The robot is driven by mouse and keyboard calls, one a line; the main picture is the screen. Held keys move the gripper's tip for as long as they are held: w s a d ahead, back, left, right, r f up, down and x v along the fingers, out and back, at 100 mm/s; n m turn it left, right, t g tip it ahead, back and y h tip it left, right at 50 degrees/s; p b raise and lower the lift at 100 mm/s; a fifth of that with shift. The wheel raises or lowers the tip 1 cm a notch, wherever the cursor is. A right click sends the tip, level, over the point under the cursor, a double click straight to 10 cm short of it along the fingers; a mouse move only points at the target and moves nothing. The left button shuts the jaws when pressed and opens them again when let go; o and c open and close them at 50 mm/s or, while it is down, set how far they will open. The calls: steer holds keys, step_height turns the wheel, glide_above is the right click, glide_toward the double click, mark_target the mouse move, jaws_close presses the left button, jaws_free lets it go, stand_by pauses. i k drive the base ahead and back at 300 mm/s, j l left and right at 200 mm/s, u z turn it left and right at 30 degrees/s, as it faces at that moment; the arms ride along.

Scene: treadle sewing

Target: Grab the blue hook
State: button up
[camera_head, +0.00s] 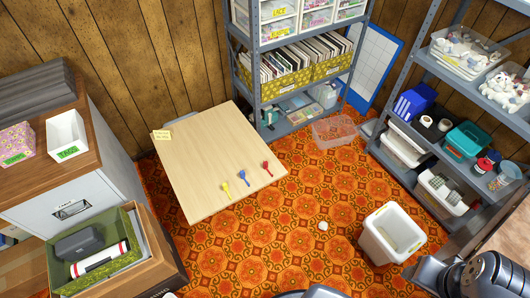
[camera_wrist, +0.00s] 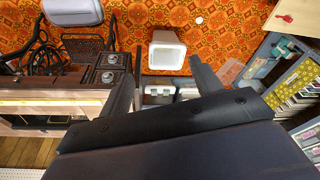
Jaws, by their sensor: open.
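The blue hook (camera_head: 243,178) lies on the light wooden table (camera_head: 205,150), near its front right edge, in the head view. A yellow hook (camera_head: 226,189) lies to its left and a red hook (camera_head: 266,168) to its right, each apart from it. In the wrist view, a corner of the table (camera_wrist: 302,27) with the red hook (camera_wrist: 285,18) shows at the top right; the blue hook is not in that view. My gripper (camera_wrist: 165,53) is open with nothing between its fingers, well away from the hooks. Part of my arm shows at the lower right of the head view.
A white bin (camera_head: 391,236) stands on the patterned floor, with a small white object (camera_head: 323,226) nearby. Metal shelves (camera_head: 300,85) stand behind the table and at the right. A cabinet and green box (camera_head: 63,231) stand left. Floor right of the table is mostly clear.

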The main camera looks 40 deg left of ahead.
mark_target(242, 173)
steer(key=u, duration=1.9)
steer(key=i+j+z, duration=0.1)
steer(key=i, duration=0.25)
steer(key=i+j+z, duration=0.1)
steer(key=i+j, duration=0.15)
steer(key=i, duration=0.15)
